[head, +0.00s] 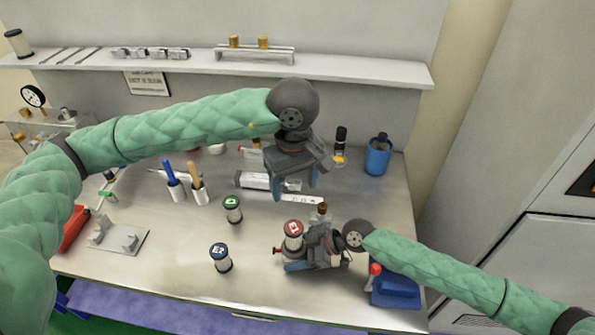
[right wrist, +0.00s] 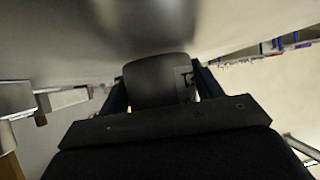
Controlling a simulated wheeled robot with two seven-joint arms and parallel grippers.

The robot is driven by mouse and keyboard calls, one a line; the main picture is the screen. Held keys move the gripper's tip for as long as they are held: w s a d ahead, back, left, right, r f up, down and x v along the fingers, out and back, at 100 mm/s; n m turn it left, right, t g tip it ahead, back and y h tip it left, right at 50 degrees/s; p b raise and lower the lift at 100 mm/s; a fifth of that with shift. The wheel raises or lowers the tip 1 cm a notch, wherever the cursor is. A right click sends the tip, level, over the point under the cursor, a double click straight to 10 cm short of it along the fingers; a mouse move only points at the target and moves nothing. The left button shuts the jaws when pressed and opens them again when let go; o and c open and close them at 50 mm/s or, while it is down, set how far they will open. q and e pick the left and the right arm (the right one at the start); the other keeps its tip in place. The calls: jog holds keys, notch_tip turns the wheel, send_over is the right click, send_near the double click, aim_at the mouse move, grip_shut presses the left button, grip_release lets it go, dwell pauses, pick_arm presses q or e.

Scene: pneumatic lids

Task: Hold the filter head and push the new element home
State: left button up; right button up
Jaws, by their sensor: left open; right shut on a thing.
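My right gripper (head: 306,252) is shut on a dark grey body (right wrist: 155,82), seen between its fingers in the right wrist view; it appears to be the filter head. In the head view a red-capped cylinder (head: 293,230) stands upright at this grip; whether it is seated in the head cannot be told. A green-capped element (head: 232,206) and a blue-capped element marked E2 (head: 220,254) stand upright on the bench to the left. My left gripper (head: 294,184) is open, pointing down above the bench, behind the red cap and apart from it.
Pen cups (head: 199,193), a grey bracket plate (head: 125,238), a blue canister (head: 377,158) and a blue block with a red-tipped lever (head: 396,292) stand around. The bench's front middle (head: 180,280) is clear.

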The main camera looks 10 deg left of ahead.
jog(key=o, duration=1.1)
jog(key=shift+c, duration=0.2)
